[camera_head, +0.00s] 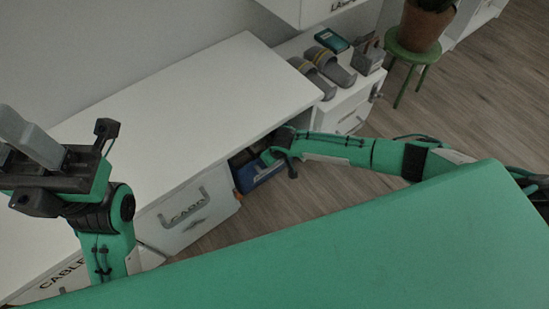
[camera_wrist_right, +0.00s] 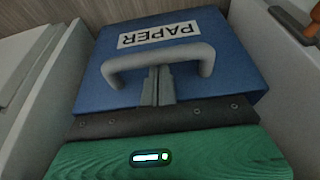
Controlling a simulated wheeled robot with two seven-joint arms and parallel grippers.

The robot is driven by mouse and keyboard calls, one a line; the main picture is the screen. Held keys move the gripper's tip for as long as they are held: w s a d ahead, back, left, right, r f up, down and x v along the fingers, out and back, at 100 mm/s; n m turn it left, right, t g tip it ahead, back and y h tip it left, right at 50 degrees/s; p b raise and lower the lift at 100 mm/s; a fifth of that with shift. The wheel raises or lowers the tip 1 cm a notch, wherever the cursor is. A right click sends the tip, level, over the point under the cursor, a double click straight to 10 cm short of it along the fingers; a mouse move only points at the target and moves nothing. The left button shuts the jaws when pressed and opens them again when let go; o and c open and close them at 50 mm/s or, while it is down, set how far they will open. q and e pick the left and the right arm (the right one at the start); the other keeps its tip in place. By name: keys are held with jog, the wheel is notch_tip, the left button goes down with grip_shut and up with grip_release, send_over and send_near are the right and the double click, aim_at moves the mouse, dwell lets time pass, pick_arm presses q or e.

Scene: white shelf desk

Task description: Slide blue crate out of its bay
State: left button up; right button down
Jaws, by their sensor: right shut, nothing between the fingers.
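The blue crate (camera_head: 262,176) sits in a bay under the white desk in the head view, its front showing at the opening. In the right wrist view the crate (camera_wrist_right: 180,90) has a white "PAPER" label and a grey handle (camera_wrist_right: 155,54). My right gripper (camera_wrist_right: 160,70) is shut and empty, its fingertips at the middle of the handle, seemingly under its bar. I cannot tell whether they touch it. In the head view my right wrist hides its fingers. My left gripper (camera_head: 28,138) is raised at the far left, away from the crate; its finger gap is unclear.
A white crate labelled "CARD" (camera_head: 185,218) is beside the blue one, and a "CABLE" crate (camera_head: 62,276) further left. Sandals (camera_head: 325,68) lie on the lower right unit. A plant pot (camera_head: 420,28) stands on a green stool (camera_head: 412,55). The desktop is bare.

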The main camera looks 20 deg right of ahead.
jog(key=shift+w+f, duration=0.1)
jog(key=shift+f, duration=0.25)
